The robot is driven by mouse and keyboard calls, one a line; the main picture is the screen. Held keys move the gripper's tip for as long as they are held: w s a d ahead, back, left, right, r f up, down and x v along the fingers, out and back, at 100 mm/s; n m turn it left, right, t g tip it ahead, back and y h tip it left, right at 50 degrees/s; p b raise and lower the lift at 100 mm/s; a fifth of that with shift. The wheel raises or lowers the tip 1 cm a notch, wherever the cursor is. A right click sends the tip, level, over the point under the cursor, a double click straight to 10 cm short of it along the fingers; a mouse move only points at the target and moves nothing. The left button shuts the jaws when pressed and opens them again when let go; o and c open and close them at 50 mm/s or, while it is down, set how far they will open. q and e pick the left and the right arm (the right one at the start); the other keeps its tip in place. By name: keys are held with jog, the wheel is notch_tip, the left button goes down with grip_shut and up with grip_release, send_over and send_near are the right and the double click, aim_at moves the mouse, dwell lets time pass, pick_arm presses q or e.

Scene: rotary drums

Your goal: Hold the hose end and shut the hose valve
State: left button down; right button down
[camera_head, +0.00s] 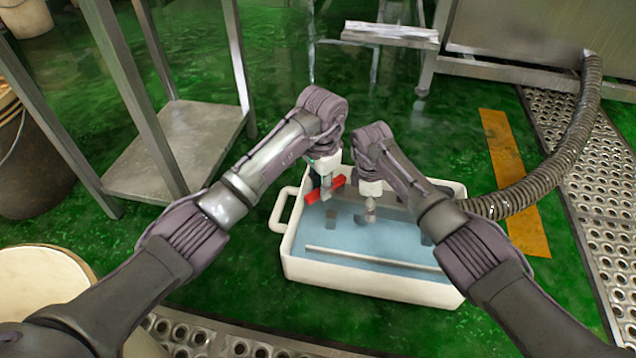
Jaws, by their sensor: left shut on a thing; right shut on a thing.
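A red valve handle (312,196) shows above the left part of a white tub (375,284) on the floor. My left gripper (326,191) is shut on the handle, with red showing on both sides of its fingers. My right gripper (370,212) is just to the right, shut on the grey hose end above the tub; the grip is small and partly hidden. The ribbed grey hose (545,180) curves down from the upper right and passes behind my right forearm, which hides where it meets the end. The valve body is not clearly visible.
The tub holds bluish water, with a pale bar (375,258) across its front part. A metal stand (178,140) is at the left and a steel machine (510,30) at the back right. A pale round lid (35,285) is front left. Perforated grating (600,180) runs along the right.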

pick_arm(q)
jog(key=shift+s+d+r+n, duration=0.15)
jog(key=shift+d+r+n, duration=0.05)
jog(key=shift+d+n, duration=0.25)
jog(key=shift+n, duration=0.25)
jog(key=shift+s+a, duration=0.1)
jog(key=shift+a, duration=0.1)
jog(key=c, duration=1.1)
grip_release()
jog(key=shift+o, duration=0.5)
jog(key=shift+s+f, duration=0.1)
jog(key=shift+f, duration=0.05)
jog(key=shift+a, duration=0.1)
